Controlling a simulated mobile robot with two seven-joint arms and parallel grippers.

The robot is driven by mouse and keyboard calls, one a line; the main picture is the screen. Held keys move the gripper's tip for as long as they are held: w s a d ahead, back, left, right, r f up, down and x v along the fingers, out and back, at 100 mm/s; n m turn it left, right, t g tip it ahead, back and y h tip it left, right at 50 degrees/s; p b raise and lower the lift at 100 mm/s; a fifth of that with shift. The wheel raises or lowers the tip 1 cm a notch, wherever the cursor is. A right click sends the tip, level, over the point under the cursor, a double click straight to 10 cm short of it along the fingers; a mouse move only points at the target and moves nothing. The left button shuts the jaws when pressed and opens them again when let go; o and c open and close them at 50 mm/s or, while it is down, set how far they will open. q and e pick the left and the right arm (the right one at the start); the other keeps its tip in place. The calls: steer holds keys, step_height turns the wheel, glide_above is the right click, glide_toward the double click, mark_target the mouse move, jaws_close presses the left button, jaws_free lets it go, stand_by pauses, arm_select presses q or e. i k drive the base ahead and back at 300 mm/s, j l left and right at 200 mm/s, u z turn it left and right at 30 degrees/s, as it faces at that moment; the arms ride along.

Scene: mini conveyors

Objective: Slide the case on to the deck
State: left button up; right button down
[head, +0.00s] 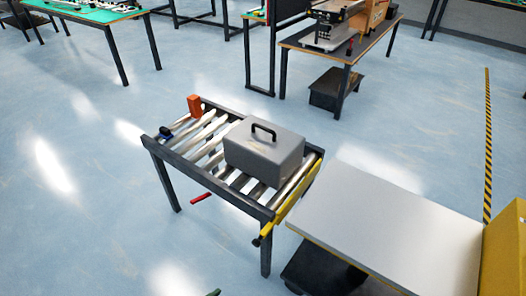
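The grey case (264,152) with a black handle on top sits upright on the rollers of a small conveyor (190,167), towards its right end. The deck (390,222) is a flat light-grey top to the right, with a yellow upright panel at its far right. Its bare surface is clear. A yellow bar (291,199) runs along the conveyor's right end, between the case and the deck. A narrow gap seems to separate conveyor and deck. Neither of my grippers is in view.
An orange block (194,105) stands at the conveyor's back left corner, and a small blue part (166,136) is on its left end. A red bar (201,197) shows low beside the conveyor. Workbenches stand behind. Open floor lies left and in front.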

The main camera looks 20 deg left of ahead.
mark_target(270, 153)
steer(key=j+z, duration=0.1)
steer(key=z, duration=0.35)
steer(key=j+z, duration=0.15)
steer(key=z, duration=0.35)
steer(key=j+z, duration=0.3)
steer(key=j, duration=0.15)
steer(key=j+z, duration=0.3)
steer(key=j, duration=0.15)
steer(key=k+j+z, duration=0.1)
steer(key=j, duration=0.2)
steer(key=j+z, duration=0.1)
steer(key=j, duration=0.2)
steer(key=k+j+z, duration=0.1)
steer(key=j, duration=0.2)
steer(key=k+j, duration=0.1)
steer(key=j, duration=0.2)
steer(key=k+j, duration=0.15)
steer(key=j, duration=0.15)
steer(key=k+j, duration=0.1)
steer(key=j, duration=0.8)
steer(key=i+j, duration=0.15)
steer(key=j, duration=0.45)
